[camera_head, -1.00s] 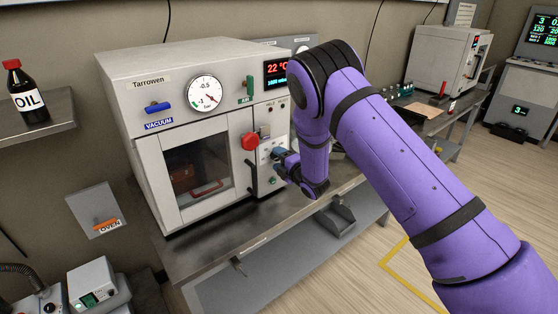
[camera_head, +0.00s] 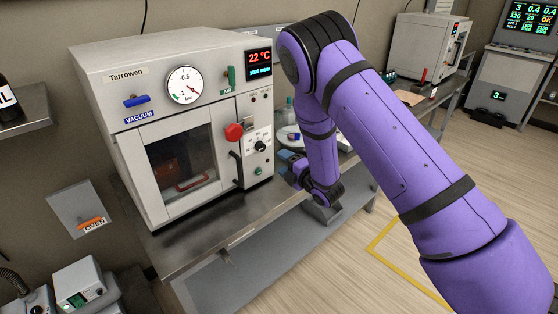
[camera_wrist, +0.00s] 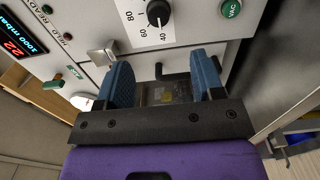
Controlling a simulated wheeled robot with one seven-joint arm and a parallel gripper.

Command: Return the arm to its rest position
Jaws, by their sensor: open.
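My purple arm reaches across the right half of the head view and bends down at the right of the vacuum oven (camera_head: 130,100). My gripper (camera_head: 286,157) has blue fingers that point toward the oven's front right edge, with a visible gap to the control panel. In the wrist view my gripper (camera_wrist: 163,80) is open, with nothing held between its blue fingers. Beyond them are the panel's black dial (camera_wrist: 158,12) and the green VAC button (camera_wrist: 230,8). The oven door (camera_head: 184,165) looks closed.
The oven stands on a steel bench (camera_head: 225,222). Glassware (camera_head: 287,115) stands behind my forearm. A shelf (camera_head: 22,112) is at the left. Open floor (camera_head: 350,270) lies in front of the bench.

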